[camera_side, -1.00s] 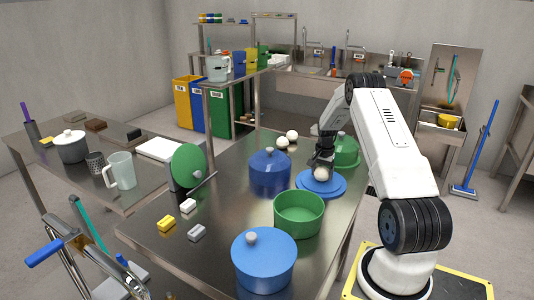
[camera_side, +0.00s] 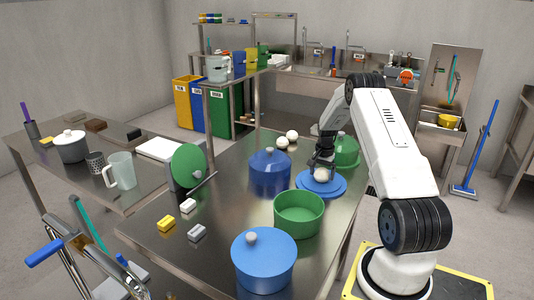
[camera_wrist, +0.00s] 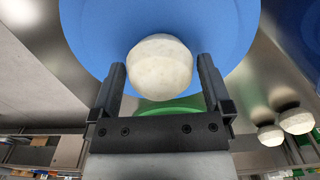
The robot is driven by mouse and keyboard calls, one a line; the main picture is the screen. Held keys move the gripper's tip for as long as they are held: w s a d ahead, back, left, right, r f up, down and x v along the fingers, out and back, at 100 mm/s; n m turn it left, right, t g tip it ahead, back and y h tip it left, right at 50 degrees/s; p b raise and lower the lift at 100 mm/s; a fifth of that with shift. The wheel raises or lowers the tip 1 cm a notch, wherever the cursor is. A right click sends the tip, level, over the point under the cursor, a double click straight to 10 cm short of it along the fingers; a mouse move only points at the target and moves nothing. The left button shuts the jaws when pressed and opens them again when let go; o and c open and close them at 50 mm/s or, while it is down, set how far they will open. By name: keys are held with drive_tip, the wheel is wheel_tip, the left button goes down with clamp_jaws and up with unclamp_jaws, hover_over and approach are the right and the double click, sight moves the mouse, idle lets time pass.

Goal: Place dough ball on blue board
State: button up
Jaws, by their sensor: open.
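The blue board (camera_side: 336,186) is a round blue disc on the steel table, and it fills the top of the wrist view (camera_wrist: 90,25). A pale dough ball (camera_side: 321,174) rests on the board, and it shows in the wrist view (camera_wrist: 160,66) just past and between the fingertips. My gripper (camera_side: 321,163) is right above the ball, with its fingers apart on either side (camera_wrist: 160,78). Two more dough balls (camera_side: 292,136) (camera_side: 282,142) lie on the table behind the board; they also show at the right of the wrist view (camera_wrist: 271,134) (camera_wrist: 297,121).
A blue pot (camera_side: 269,170) stands left of the board. An open green pot (camera_side: 299,214) and a blue lidded pot (camera_side: 263,262) stand in front. A green lidded pot (camera_side: 347,152) is close behind my gripper.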

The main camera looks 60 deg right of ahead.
sight(321, 169)
wheel_tip(321, 169, up, 12)
drive_tip(key=shift+f, duration=0.15)
idle(0.4)
idle(0.5)
drive_tip(key=w+a+r+n, duration=0.1)
drive_tip(key=w+a+n, duration=0.2)
drive_tip(key=a, duration=0.5)
drive_tip(key=w+a+r+n+t, duration=0.1)
drive_tip(key=w+a+n, duration=0.2)
drive_tip(key=a, duration=0.6)
drive_tip(key=w+a+r+n, duration=0.1)
drive_tip(key=w+a+n, duration=0.2)
drive_tip(key=a, duration=0.5)
drive_tip(key=s+a+n, duration=0.3)
drive_tip(key=a, duration=0.4)
drive_tip(key=s+a+f+n+t, duration=0.1)
drive_tip(key=s+a+n, duration=0.2)
drive_tip(key=a, duration=0.4)
drive_tip(key=s+a+n, duration=0.3)
drive_tip(key=s+a, duration=0.2)
drive_tip(key=a, duration=0.3)
drive_tip(key=shift+f+t, duration=0.3)
drive_tip(key=shift+f, duration=0.05)
